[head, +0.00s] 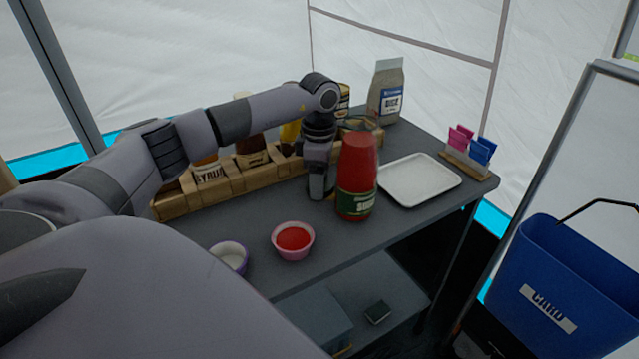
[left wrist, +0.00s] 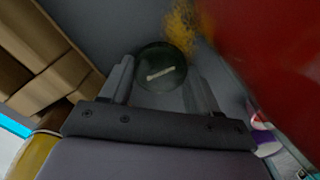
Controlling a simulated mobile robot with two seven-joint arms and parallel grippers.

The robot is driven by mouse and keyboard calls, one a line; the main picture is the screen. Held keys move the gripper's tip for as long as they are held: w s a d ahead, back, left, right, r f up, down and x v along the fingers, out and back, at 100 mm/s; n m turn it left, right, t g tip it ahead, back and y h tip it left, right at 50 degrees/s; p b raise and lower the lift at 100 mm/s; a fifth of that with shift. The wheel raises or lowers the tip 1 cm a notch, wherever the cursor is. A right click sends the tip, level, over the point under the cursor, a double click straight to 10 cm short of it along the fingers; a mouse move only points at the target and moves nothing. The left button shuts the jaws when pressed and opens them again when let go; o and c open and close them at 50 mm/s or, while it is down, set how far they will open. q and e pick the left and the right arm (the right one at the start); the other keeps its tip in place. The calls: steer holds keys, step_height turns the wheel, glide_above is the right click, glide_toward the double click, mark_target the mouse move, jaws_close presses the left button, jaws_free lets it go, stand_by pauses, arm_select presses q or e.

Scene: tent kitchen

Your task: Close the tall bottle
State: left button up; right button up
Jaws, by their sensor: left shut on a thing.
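The tall bottle (head: 357,180), red with a green label, stands upright on the dark grey table. Its top looks red, with no separate cap visible on it. My left gripper (head: 318,190) is low over the table, just left of the bottle. In the left wrist view, a round dark green cap (left wrist: 160,70) with a pale mark sits between the fingers of my left gripper (left wrist: 163,82), which is shut on it. The bottle's red side (left wrist: 275,60) fills the right of that view. The cap is hidden in the head view. My right gripper is not in view.
A wooden rack (head: 235,181) with sauce bottles runs behind my left arm. A white tray (head: 420,180) lies right of the bottle. A red-filled pink bowl (head: 293,240) and a pale bowl (head: 230,257) stand in front. A grey bag (head: 386,92) stands at the back.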

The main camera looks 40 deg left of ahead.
arm_select(q)
step_height(320, 180, up, 20)
steer(key=p, duration=0.2)
steer(key=shift+p, duration=0.3)
stand_by(0.6)
